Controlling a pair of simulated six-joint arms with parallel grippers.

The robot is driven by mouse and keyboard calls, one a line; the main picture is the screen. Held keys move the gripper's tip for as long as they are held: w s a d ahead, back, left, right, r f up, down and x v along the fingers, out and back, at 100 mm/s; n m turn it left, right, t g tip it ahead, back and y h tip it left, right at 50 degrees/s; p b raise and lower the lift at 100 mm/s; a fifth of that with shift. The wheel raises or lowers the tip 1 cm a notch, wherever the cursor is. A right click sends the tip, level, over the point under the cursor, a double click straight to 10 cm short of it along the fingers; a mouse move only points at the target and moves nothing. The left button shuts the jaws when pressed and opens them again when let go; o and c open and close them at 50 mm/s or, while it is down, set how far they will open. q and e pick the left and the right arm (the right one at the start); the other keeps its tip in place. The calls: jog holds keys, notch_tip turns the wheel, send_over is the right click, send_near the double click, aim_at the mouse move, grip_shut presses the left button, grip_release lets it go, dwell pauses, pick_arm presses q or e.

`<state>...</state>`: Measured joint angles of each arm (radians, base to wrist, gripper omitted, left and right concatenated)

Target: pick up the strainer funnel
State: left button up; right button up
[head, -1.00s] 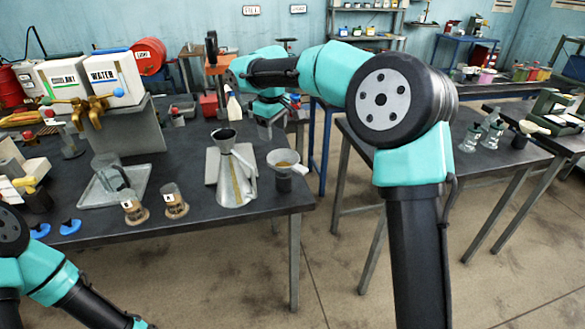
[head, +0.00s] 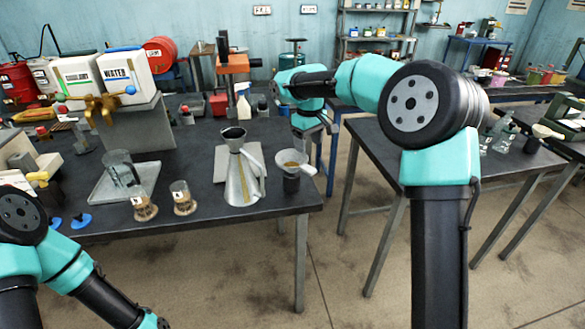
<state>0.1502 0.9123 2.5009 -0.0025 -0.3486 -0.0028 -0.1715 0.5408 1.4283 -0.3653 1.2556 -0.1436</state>
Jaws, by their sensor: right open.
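The strainer funnel (head: 292,161) is a pale, wide-mouthed funnel with a brownish strainer inside. It sits upright in a dark cup-like holder (head: 291,184) near the table's right front corner. My right gripper (head: 314,142) is open and empty. It points down, above and beyond the funnel, slightly to its right in the head view, and apart from it. My left arm shows at the lower left, but its gripper is out of the picture.
A metal can with a dark funnel in its mouth (head: 240,180) stands just left of the strainer funnel. Two small jars (head: 183,200) and a tray with a glass jug (head: 103,191) are farther left. A spray bottle (head: 243,106) stands behind.

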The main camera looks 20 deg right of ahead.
aim_at(307, 167)
notch_tip(307, 167, down, 7)
jog(key=shift+r, duration=0.1)
dwell(0.4)
jog(key=shift+f, duration=2.7)
jog(key=shift+c, duration=0.3)
jog(key=c, duration=0.9)
jog(key=shift+r, duration=0.1)
jog(key=shift+c, duration=0.2)
